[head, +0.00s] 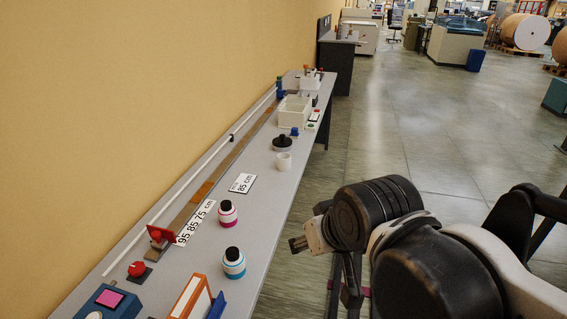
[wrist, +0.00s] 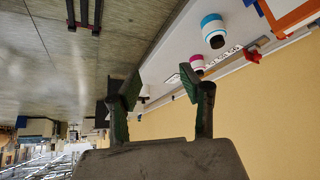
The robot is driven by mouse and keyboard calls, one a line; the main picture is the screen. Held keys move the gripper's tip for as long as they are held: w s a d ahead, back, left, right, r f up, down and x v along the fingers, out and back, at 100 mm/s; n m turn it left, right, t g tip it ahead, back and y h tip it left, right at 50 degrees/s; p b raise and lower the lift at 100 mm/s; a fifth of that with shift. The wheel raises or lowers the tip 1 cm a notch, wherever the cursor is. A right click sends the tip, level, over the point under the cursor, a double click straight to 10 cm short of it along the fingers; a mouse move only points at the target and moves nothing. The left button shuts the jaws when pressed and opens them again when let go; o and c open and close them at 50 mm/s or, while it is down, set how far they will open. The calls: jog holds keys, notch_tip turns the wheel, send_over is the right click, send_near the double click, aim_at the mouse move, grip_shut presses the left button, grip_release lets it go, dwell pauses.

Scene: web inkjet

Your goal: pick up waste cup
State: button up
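In the head view my arm is right of the bench over the floor, apart from the cup.
A pink-banded bottle (head: 228,213) and a blue-banded bottle (head: 233,264) stand nearer. A yellow wall borders the bench's left; the floor at right is open.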

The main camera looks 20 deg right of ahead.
jog(key=shift+o, duration=0.2)
jog(key=o, duration=0.6)
jog(key=shift+o, duration=0.2)
